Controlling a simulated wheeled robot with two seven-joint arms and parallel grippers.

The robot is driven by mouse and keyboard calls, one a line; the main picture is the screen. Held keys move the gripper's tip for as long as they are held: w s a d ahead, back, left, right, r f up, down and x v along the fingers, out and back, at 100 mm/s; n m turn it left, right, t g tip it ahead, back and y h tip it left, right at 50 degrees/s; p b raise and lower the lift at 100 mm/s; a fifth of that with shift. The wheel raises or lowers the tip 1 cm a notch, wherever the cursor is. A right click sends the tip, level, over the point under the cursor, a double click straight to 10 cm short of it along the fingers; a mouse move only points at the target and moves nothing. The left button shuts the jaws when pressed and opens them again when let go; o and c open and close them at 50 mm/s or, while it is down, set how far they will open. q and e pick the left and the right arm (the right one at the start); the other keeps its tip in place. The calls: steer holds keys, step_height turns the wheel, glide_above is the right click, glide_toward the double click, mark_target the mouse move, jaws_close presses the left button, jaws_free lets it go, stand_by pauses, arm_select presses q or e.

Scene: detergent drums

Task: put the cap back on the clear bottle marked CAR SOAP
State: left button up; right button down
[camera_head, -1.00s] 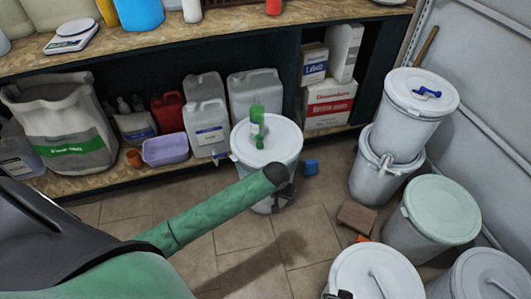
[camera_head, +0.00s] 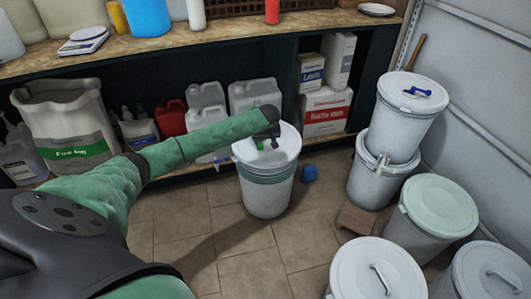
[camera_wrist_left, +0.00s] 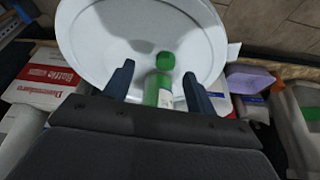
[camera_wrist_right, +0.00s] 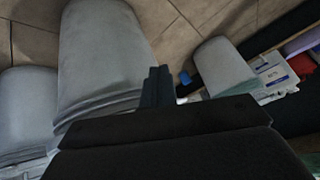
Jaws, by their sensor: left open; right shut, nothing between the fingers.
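The green-filled bottle (camera_wrist_left: 156,90) with a pale label stands on the white drum's lid (camera_wrist_left: 88,48). Its lettering is too small to read. My left gripper (camera_head: 266,138) is over the lid and hides most of the bottle in the head view. Its open fingers (camera_wrist_left: 157,76) lie on either side of the bottle in the left wrist view, with a gap on both sides. My right gripper (camera_wrist_right: 157,75) is shut and empty, away from the bottle, and out of the head view.
The white drum (camera_head: 266,192) stands on the tiled floor before a low shelf with jugs and boxes (camera_head: 328,110). Stacked drums (camera_head: 405,112) and more lidded drums (camera_head: 378,272) stand at the right. A blue block (camera_head: 309,173) lies on the floor.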

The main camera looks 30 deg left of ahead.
mark_target(260, 145)
arm_select(q)
steer(key=shift+w+a+r+n, duration=0.2)
steer(key=shift+w+a+r, duration=0.15)
steer(key=shift+a, duration=0.2)
steer(key=shift+w+a+r+n, duration=0.25)
steer(key=shift+a+r, duration=0.1)
steer(key=shift+a, duration=0.15)
steer(key=shift+x, duration=1.35)
steer(key=shift+s+x, duration=0.2)
steer(key=shift+x, duration=1.1)
steer(key=shift+s+x, duration=0.25)
steer(key=shift+x, duration=1.05)
steer(key=shift+c, duration=0.3)
